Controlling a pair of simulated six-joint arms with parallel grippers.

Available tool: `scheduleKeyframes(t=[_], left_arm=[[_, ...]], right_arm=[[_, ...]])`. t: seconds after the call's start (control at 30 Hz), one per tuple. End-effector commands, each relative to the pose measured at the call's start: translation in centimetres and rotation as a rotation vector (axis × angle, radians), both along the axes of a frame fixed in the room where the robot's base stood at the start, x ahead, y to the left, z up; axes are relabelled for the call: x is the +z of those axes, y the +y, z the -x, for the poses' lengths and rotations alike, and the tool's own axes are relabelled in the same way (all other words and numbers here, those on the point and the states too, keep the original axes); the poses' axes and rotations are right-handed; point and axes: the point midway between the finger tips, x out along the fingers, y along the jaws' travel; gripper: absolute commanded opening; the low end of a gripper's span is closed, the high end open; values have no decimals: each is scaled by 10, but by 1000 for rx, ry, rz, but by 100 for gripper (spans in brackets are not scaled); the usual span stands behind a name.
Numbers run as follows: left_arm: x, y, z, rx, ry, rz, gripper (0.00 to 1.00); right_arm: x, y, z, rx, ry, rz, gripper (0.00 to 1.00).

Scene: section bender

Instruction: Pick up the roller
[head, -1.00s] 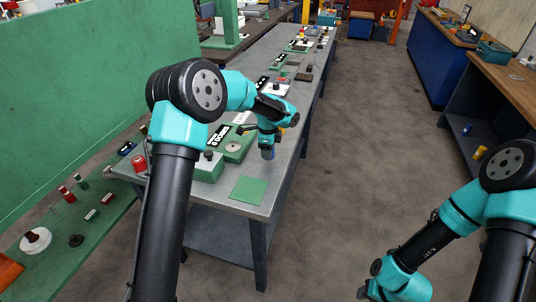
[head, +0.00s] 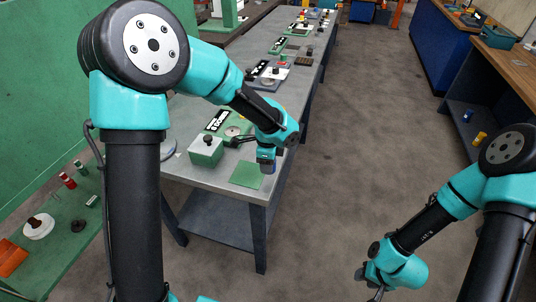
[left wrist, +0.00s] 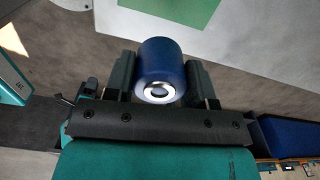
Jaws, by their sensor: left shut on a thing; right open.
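The roller (left wrist: 158,64) is a dark blue cylinder with a bright metal ring on its near end. In the left wrist view it sits between the two fingers of my left gripper (left wrist: 160,80), which is shut on it. In the head view the roller is mostly hidden; my left gripper (head: 267,163) hangs over the right edge of the grey table (head: 205,180), near a flat green square (head: 246,175). The green square also shows in the left wrist view (left wrist: 180,8), apart from the roller. My right gripper (head: 375,285) is low at the right, over the floor, away from the table.
A green block with a black knob (head: 205,150) stands on the table left of my left gripper. A green bench (head: 65,235) with red and green cylinders is at the left. The floor (head: 375,130) right of the table is clear.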

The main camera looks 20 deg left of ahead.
Motion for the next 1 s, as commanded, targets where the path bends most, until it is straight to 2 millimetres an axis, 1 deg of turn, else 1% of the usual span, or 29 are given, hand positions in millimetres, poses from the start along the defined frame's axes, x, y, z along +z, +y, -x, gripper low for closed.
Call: scheduleKeyframes(t=[0.1,0.77,0.87,1.0], left_arm=[[0,-1,3,0,0,0,17],[0,0,2,5,0,0,17],[0,1,0,32,-1,0,17],[1,5,-6,138,-1,0,17]], right_arm=[[0,0,0,0,0,0,43],[0,0,0,0,0,0,43],[0,0,0,0,0,0,43],[0,0,0,0,0,0,43]])
